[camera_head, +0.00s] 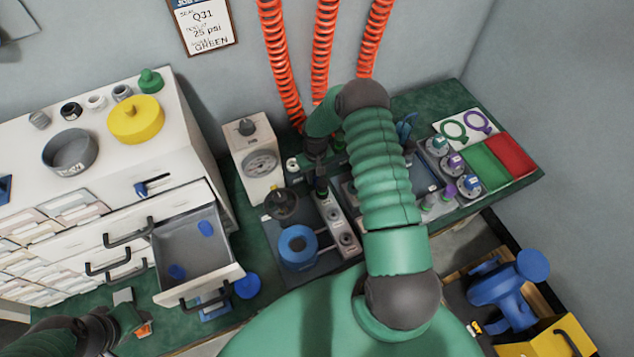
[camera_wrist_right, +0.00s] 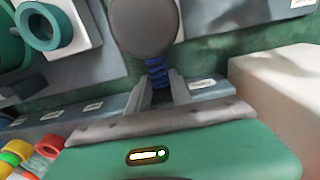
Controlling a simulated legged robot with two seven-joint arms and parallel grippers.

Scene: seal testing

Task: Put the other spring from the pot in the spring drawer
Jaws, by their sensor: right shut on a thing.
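In the right wrist view my right gripper (camera_wrist_right: 166,92) is shut on a blue coiled spring (camera_wrist_right: 158,74). A dark grey disc (camera_wrist_right: 143,25) covers the spring's far end. In the head view this gripper (camera_head: 319,172) is over the bench fixtures behind my forearm, and the spring cannot be made out. The open drawer (camera_head: 190,252) at centre-left holds two small blue pieces (camera_head: 205,228). A blue ring-topped pot (camera_head: 298,247) stands on the bench between drawer and arm; whether it is the task's pot is unclear. My left gripper (camera_head: 128,312) is low at left, its jaws unclear.
Orange coiled hoses (camera_head: 280,70) hang behind. Green and red trays (camera_head: 510,153) lie at right.

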